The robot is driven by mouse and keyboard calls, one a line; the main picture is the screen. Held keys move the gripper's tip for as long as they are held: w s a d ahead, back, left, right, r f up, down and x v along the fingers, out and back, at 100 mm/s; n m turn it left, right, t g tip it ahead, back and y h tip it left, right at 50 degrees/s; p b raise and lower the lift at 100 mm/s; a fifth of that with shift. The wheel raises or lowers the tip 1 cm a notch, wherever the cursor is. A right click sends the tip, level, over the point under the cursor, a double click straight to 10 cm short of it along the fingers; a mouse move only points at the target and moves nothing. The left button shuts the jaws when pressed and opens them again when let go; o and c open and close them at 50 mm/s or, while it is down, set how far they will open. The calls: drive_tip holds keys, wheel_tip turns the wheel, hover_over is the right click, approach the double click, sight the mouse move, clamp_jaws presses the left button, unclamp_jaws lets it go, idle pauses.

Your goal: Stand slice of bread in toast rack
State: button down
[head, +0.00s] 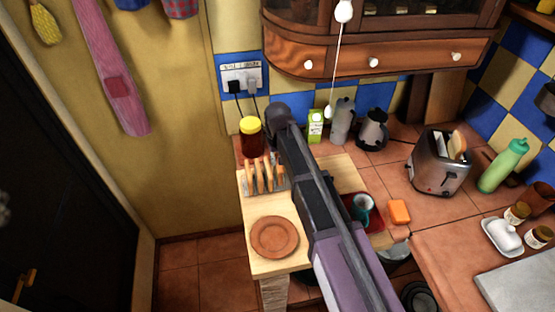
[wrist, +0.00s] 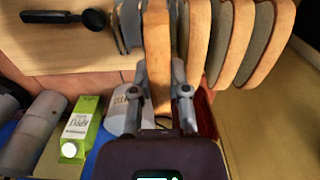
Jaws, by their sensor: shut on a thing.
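In the wrist view my gripper (wrist: 161,88) is shut on a slice of bread (wrist: 158,45), held edge-on between its two fingers. The toast rack (head: 263,191) stands on the light wooden board in the head view, with several slices of bread upright in it. In the wrist view the rack's other slices (wrist: 243,40) stand in a row to the right of the held slice. The held slice is in line with this row, beside grey parts at the left end. I cannot tell whether its lower edge rests in a slot. In the head view my arm hides most of my gripper.
A jar with a yellow lid (head: 250,138) stands just behind the rack. A brown plate (head: 275,238) lies in front of it. A toaster (head: 438,165) with bread in it stands at right.

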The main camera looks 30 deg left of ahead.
drive_tip(key=shift+f+b, duration=0.6)
drive_tip(key=shift+f, duration=0.2)
drive_tip(key=c, duration=0.5)
unclamp_jaws()
drive_tip(key=shift+c, duration=0.2)
drive_tip(key=shift+r, duration=0.2)
